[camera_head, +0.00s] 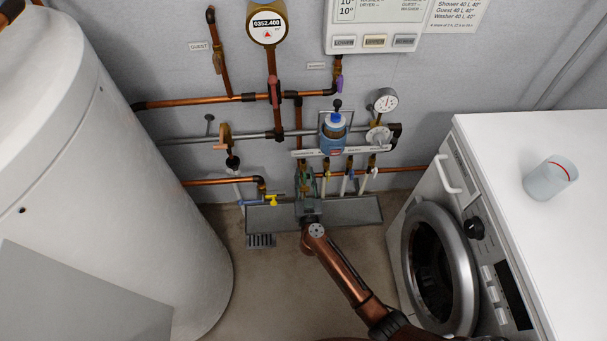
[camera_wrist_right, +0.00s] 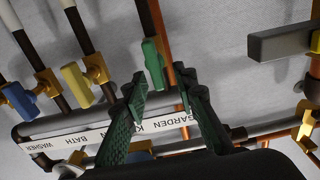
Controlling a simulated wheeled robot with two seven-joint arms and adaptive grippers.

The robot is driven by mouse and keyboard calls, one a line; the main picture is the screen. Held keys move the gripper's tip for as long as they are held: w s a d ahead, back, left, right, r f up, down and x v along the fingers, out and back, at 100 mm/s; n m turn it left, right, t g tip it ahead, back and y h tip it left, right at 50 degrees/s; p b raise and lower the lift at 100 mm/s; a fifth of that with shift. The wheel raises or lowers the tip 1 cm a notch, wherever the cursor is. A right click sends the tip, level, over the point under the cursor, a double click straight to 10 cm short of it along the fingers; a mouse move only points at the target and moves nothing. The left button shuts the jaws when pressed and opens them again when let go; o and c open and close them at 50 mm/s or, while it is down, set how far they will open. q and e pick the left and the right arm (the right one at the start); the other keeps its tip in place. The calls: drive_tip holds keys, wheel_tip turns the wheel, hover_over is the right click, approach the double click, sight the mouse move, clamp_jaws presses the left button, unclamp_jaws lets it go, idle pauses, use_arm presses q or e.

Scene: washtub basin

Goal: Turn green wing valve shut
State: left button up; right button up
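The green wing valve (camera_wrist_right: 154,64) shows in the right wrist view as a flat green handle on a copper pipe, above the GARDEN label. My right gripper (camera_wrist_right: 160,88) has its two dark green fingers apart, and the lower end of the handle shows between the fingertips. I see no clear contact, and cannot tell the depth between them. In the head view my right gripper (camera_head: 306,182) is at the manifold's left end, pointing at the wall, and it hides the green valve there. My left gripper is not in view.
A yellow valve (camera_wrist_right: 76,85) and a blue valve (camera_wrist_right: 19,98) sit beside the green one along the labelled rail. A grey trough (camera_head: 350,211) lies below the pipes. A white tank (camera_head: 110,150) stands left, a washing machine (camera_head: 450,265) right. Floor between is clear.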

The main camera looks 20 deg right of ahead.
drive_tip(key=shift+w+r, duration=0.1)
drive_tip(key=shift+r, duration=0.05)
drive_tip(key=shift+c, duration=0.6)
clamp_jaws()
